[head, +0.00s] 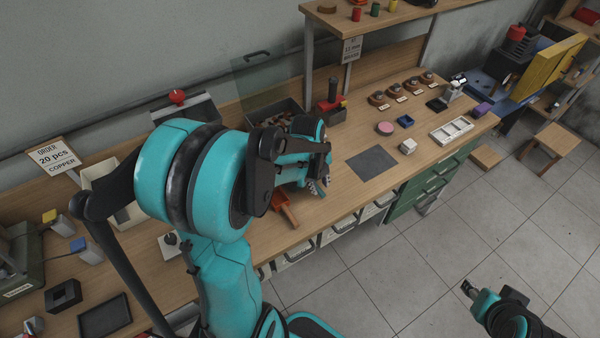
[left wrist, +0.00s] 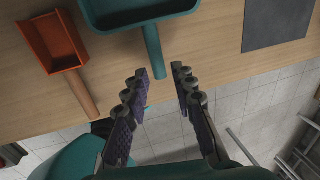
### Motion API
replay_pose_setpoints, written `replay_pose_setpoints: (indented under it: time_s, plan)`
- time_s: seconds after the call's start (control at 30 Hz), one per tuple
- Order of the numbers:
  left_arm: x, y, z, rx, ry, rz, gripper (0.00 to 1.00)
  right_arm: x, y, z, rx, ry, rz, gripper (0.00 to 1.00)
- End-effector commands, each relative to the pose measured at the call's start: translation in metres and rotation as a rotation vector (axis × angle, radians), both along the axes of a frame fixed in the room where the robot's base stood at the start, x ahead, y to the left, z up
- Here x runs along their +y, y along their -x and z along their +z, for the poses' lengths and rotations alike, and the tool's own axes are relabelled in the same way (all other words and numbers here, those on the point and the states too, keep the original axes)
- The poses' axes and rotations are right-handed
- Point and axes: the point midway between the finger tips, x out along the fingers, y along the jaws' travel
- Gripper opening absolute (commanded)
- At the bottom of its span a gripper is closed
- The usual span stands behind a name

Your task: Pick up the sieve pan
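In the left wrist view a teal pan (left wrist: 118,28), which I take to be the sieve pan, lies on the wooden bench at the top, partly cut off by the frame. Its straight handle (left wrist: 154,55) points toward my left gripper (left wrist: 161,72). That gripper is open and empty, with its fingertips on either side of the line of the handle, near its end. In the head view the left gripper (head: 318,187) hangs over the bench's front edge, and my arm largely hides the pan. My right gripper (head: 467,288) is at lower right over the floor, too small to read.
An orange scoop (left wrist: 52,42) lies left of the pan; its handle reaches the bench edge. A dark grey mat (head: 371,163) lies to the right on clear bench top. A container with dark contents (head: 275,112) and a red-and-black device (head: 332,105) stand behind the gripper.

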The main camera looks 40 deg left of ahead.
Motion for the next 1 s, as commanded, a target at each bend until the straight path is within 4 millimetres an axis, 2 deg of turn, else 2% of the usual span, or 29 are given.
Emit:
replay_pose_setpoints:
  time_s: [0.4,0.6,0.63,0.7,0.73,1.0]
  plan:
    - [-0.005,-0.006,-0.053,-0.001,0.0,0.001,0.26,0.0,0.0,-0.026,0.0,0.0,0.0,0.4]
    - [-0.006,-0.006,-0.052,-0.001,0.0,0.002,0.26,0.0,0.0,-0.025,0.0,0.0,0.0,0.4]
    - [-0.006,-0.006,-0.052,-0.001,0.0,0.002,0.23,0.0,0.0,-0.025,0.0,0.0,0.0,0.4]
    - [-0.006,-0.006,-0.052,-0.001,0.0,0.002,0.05,0.0,0.0,-0.025,0.0,0.0,0.0,0.4]
    - [-0.006,-0.006,-0.052,-0.001,0.0,0.002,0.0,0.0,0.0,-0.025,0.0,0.0,0.0,0.4]
    - [-0.006,-0.006,-0.052,-0.002,-0.001,0.002,0.0,0.0,0.0,-0.025,0.0,0.0,0.0,0.4]
